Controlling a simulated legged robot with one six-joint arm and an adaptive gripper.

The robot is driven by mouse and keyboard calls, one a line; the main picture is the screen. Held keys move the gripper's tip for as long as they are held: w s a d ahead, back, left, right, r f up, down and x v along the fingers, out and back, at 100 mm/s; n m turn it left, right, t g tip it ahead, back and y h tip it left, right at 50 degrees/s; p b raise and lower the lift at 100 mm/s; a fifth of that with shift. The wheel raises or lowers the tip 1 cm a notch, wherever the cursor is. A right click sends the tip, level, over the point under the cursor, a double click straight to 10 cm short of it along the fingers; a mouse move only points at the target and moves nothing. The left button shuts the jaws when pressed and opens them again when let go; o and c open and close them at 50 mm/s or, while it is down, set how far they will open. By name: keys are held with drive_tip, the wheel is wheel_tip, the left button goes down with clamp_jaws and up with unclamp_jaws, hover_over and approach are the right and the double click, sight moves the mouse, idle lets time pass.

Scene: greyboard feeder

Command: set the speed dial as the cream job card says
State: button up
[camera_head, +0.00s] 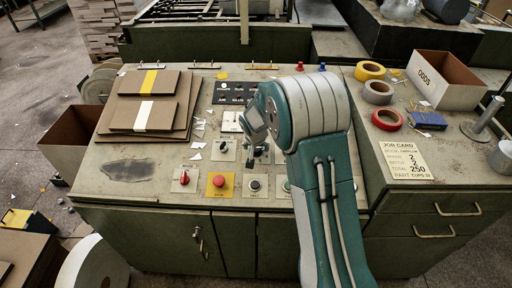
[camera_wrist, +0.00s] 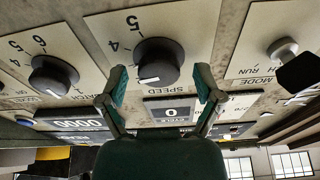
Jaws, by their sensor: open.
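The cream job card (camera_head: 405,160) lies on the right cabinet top. Its speed line appears to read 2, and its total reads 250. In the wrist view the black speed dial (camera_wrist: 160,62) sits on a cream plate lettered SPEED, seen upside down. A 4 and a 5 show beside it. Its white pointer mark is on the knob's lower left in that picture. My gripper (camera_wrist: 161,86) is open, with one green finger on each side just short of the knob. No finger clearly touches it. In the head view my arm hides much of the panel.
The batch dial (camera_wrist: 54,76) and the mode switch (camera_wrist: 284,50) flank the speed dial closely. A red button (camera_head: 219,181) is at the panel's front. Greyboard sheets (camera_head: 120,116) are stacked on the left. Tape rolls (camera_head: 386,119) and an odds box (camera_head: 440,85) stand on the right.

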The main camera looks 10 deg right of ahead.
drive_tip(key=c, duration=1.2)
drive_tip(key=shift+o, duration=0.2)
drive_tip(key=shift+n, duration=0.3)
drive_tip(key=n, duration=0.3)
drive_tip(key=shift+y, duration=0.4)
drive_tip(key=shift+n, duration=2.1)
